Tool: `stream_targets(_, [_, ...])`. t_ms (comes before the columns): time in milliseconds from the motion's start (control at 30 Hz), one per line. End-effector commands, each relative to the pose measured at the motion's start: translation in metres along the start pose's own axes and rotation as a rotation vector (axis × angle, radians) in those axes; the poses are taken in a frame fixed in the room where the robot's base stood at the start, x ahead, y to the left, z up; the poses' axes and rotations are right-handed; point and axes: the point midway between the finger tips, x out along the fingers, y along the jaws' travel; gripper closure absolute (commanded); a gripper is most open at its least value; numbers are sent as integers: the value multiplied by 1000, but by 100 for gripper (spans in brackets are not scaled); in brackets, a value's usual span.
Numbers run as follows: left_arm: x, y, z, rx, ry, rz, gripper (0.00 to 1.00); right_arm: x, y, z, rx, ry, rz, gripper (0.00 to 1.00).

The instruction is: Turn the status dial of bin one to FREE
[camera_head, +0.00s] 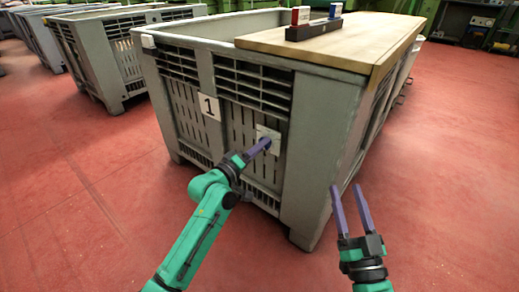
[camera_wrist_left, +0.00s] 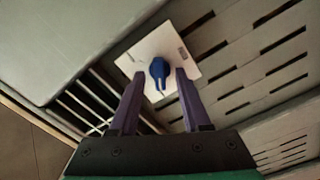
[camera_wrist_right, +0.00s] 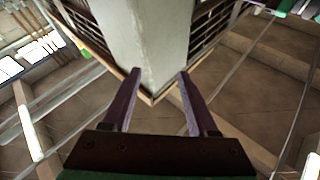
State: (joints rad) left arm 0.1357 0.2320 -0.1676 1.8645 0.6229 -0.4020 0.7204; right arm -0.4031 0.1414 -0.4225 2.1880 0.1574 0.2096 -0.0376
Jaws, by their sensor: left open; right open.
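Bin one is a grey slatted crate (camera_head: 325,130) with a white label "1" (camera_head: 209,106) on its side. The status dial is a blue knob (camera_wrist_left: 159,70) on a white square plate (camera_wrist_left: 186,44), fixed to the bin's side; the plate also shows in the head view (camera_head: 275,136). My left gripper (camera_wrist_left: 159,78) is open, its fingers on either side of the knob, with gaps visible. In the head view my left gripper (camera_head: 262,146) hides the knob. The plate's lettering is too small to read. My right gripper (camera_head: 348,189) is open and empty, in front of the bin's corner.
Other grey bins (camera_head: 95,60) stand at the left. The red floor (camera_head: 455,150) at the right is clear.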

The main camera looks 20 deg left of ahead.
Motion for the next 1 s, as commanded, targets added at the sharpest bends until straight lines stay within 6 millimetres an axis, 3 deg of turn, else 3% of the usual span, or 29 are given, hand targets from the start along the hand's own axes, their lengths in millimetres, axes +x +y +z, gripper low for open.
stream_targets(300, [2, 0, 0, 0, -1, 0, 52, 3, 0, -8, -6, 23, -3, 41])
stream_targets(367, [2, 0, 0, 0, -1, 0, 72, 3, 0, -7, -6, 23, -3, 41])
stream_targets(433, [2, 0, 0, 0, 0, 0, 98, 3, 0, -7, -6, 23, -3, 41])
stream_targets(467, [2, 0, 0, 0, 0, 0, 100, 3, 0, -7, -6, 23, -3, 41])
stream_targets(867, [2, 0, 0, 19, 0, -1, 100, 2, 0, -4, 2, 6, 0, 41])
stream_targets(1000, [2, 1, -1, 52, -1, -2, 100, -8, 0, 17, 24, -59, 12, 41])
